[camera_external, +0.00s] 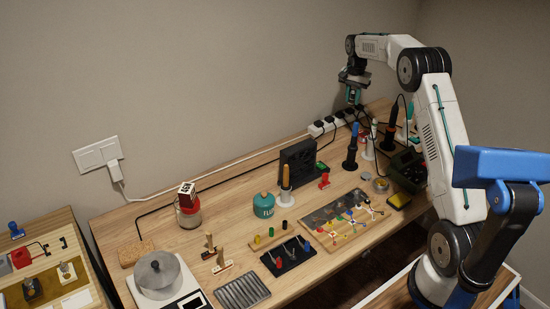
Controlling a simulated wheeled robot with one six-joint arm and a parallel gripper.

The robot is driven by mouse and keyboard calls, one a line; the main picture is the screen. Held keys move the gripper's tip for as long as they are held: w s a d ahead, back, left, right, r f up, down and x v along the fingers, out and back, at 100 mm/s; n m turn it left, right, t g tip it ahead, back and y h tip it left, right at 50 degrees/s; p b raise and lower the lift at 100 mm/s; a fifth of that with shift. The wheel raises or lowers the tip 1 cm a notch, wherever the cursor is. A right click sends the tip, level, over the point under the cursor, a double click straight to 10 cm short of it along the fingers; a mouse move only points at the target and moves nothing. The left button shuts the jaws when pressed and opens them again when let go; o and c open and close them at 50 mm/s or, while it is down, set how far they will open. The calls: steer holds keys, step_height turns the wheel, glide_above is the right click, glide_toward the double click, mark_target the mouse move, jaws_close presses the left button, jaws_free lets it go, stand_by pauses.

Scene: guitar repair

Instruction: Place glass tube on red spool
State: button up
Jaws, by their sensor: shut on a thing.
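My gripper (354,98) is raised above the back right of the workbench, near the wall, over the power strip. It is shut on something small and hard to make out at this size. This is probably the glass tube, which I cannot pick out anywhere else. A small red piece that looks like the red spool (324,181) stands on the bench in front of the black fan box, well below and left of my gripper. The gripper and the red piece are clearly apart.
The black fan box (297,163), an orange-handled tool in a white stand (285,186) and a blue-handled iron (351,148) stand near the red piece. A teal canister (264,205) is left. A power strip (330,127) runs along the back. Bare wood (240,180) lies left of the fan box.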

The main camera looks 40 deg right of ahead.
steer(key=s+d+m, duration=0.2)
steer(key=s+d, duration=0.1)
steer(key=d, duration=0.5)
glide_above(365, 134)
step_height(365, 134, down, 11)
steer(key=shift+a+f, duration=0.1)
steer(key=shift+f, duration=1.95)
steer(key=shift+f, duration=0.15)
steer(key=o, duration=0.8)
steer(key=shift+c, duration=0.2)
